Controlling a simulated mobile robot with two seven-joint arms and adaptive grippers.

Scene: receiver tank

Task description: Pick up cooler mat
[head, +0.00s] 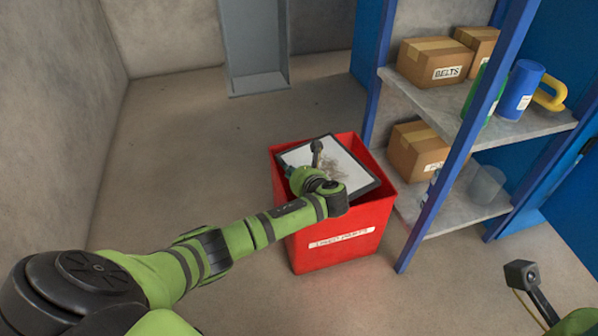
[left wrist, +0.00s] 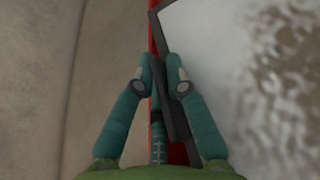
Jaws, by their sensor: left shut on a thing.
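The cooler mat (head: 350,168) is a flat panel with a dark frame and a pale face with a grey-brown dirty patch. It lies tilted in the mouth of a red bin (head: 338,245). My left gripper (head: 291,172) is at the mat's left edge, partly hidden by its own wrist. In the left wrist view, the fingers (left wrist: 158,78) are shut on the dark frame edge, with the mat's pale, stained face (left wrist: 250,70) to the right. My right gripper is out of view.
A blue-posted shelf (head: 450,195) stands close to the bin's right side. It holds cardboard boxes (head: 435,62), a blue mug-like container (head: 520,90) and a clear cup (head: 486,184). The concrete floor (head: 180,150) left of the bin is clear.

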